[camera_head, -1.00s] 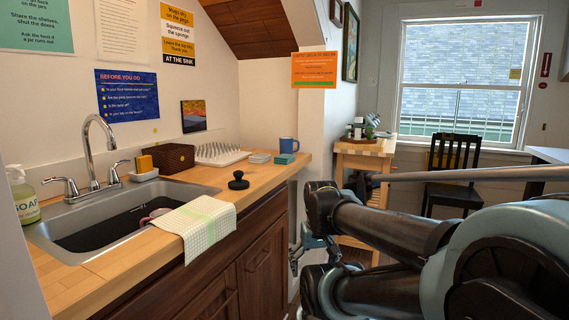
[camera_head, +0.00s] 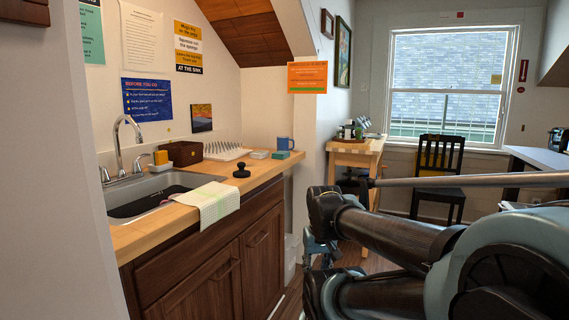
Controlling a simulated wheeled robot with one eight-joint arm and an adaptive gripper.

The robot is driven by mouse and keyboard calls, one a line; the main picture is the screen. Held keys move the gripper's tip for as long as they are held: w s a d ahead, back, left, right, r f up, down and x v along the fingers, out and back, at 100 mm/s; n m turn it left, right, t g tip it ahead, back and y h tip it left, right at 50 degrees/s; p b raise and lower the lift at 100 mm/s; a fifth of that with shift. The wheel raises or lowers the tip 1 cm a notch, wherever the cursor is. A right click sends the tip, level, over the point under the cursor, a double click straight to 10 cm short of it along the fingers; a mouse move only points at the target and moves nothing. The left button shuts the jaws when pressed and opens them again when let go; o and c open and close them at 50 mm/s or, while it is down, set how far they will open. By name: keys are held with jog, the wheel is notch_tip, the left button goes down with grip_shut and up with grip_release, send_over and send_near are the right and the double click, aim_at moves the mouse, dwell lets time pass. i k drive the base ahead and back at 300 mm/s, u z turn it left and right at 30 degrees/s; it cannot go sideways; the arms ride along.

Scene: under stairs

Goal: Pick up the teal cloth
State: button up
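A small flat teal thing (camera_head: 281,155) lies on the wooden counter, in front of the blue mug (camera_head: 285,144); it may be the folded teal cloth, but it is too small to be sure. A paler stack (camera_head: 260,154) lies just left of it. A white and green checked towel (camera_head: 212,200) hangs over the counter's front edge by the sink. My gripper (camera_head: 318,250) seems to show partly below my dark arm links, low and right of the counter, apart from these things. Its fingers are not clear.
The wooden counter (camera_head: 140,238) holds a sink (camera_head: 152,190), a black knobbed thing (camera_head: 242,171), a brown basket (camera_head: 180,153) and a drying rack (camera_head: 226,150). A wooden side table (camera_head: 357,158) and a dark chair (camera_head: 438,175) stand behind. A wall (camera_head: 40,170) is close at left.

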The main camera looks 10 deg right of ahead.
aim_at(282, 155)
jog(key=u, duration=0.05)
jog(key=k, duration=0.55)
jog(key=z, duration=0.7)
jog(key=i, duration=0.85)
jog(key=z, duration=0.45)
jog(key=i, duration=1.1)
jog(key=u, duration=0.9)
jog(key=i, duration=0.6)
jog(key=u, duration=0.4)
